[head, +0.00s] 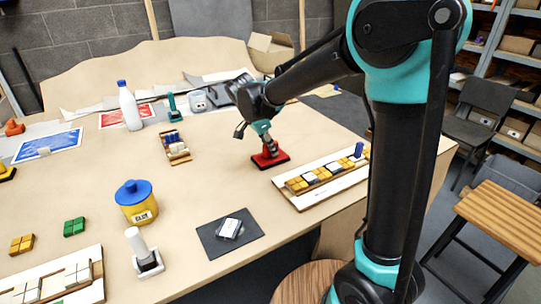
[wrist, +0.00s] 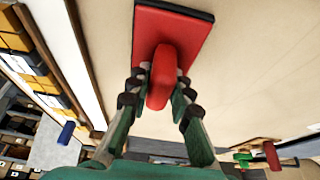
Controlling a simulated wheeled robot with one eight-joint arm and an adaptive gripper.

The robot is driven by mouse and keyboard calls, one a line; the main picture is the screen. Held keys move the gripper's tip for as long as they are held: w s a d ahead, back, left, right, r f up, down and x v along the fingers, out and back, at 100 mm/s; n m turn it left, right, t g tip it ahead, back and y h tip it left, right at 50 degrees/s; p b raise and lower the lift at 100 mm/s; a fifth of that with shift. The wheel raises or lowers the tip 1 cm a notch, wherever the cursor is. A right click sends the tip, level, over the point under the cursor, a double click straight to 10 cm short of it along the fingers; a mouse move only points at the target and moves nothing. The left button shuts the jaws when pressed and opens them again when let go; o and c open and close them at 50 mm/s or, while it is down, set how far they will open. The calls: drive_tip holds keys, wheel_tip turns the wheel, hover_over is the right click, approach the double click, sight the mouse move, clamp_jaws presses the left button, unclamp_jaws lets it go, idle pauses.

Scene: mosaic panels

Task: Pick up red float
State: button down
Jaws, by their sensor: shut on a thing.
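The red float (head: 270,159) has a flat rectangular red base and a raised red handle. In the head view it is at the middle of the table, base down, below my gripper (head: 267,142). I cannot tell whether its base touches the table. In the wrist view the float's base (wrist: 192,25) is at the top and its handle points towards the camera. My gripper (wrist: 161,88) has one finger on each side of the handle and is shut on it. The fingers hide parts of the handle's sides.
A white-edged panel with yellow and white tiles (head: 308,180) lies just right of the float, with a blue object (head: 358,150) standing on it. A rack of small pieces (head: 174,147) lies to the left. A yellow tub with a blue lid (head: 137,203) and a dark mat (head: 212,245) are nearer.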

wheel_tip(320, 180, up, 20)
idle(0.6)
drive_tip(key=c, duration=2)
unclamp_jaws()
clamp_jaws()
